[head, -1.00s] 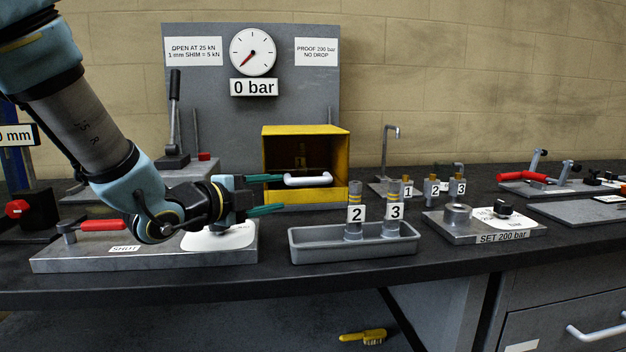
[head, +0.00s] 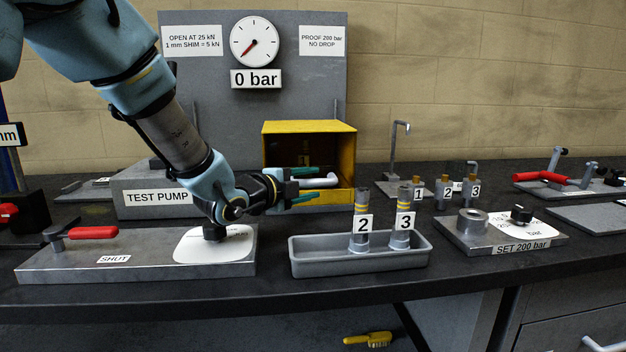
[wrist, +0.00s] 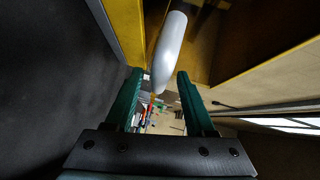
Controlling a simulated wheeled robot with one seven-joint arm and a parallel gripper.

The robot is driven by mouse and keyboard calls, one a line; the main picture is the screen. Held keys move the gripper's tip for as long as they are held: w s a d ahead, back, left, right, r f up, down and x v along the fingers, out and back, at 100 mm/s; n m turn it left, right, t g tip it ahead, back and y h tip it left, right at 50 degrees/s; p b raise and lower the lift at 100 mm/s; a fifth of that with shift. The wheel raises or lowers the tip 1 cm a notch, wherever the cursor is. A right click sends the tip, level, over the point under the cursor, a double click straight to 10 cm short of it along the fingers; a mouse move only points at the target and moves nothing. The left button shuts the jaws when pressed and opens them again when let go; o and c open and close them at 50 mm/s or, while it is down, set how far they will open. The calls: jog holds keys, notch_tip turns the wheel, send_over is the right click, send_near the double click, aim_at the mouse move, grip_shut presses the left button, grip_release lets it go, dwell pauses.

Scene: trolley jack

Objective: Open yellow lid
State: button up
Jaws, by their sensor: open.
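The yellow box (head: 308,127) stands on the bench in front of the grey gauge panel. Its front looks dark and open above a low yellow strip, and I cannot tell which panel is the lid. A white bar handle (head: 330,181) shows at its front; in the wrist view the handle (wrist: 170,50) reaches from the yellow frame toward my fingertips. My gripper (head: 318,184) is open at the handle, one green finger above it and one below in the head view. In the wrist view my gripper (wrist: 160,76) has the handle's near end between its tips; contact is unclear.
A grey tray (head: 360,262) with cylinders 2 and 3 stands front right of the box. A metal plate (head: 130,262) with a red lever lies below my arm. The test pump (head: 150,198) is left of the box. Numbered fittings (head: 440,190) stand to the right.

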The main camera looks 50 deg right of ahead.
jog(key=shift+d+f, duration=0.1)
jog(key=shift+d, duration=0.5)
grip_shut()
dwell(1.1)
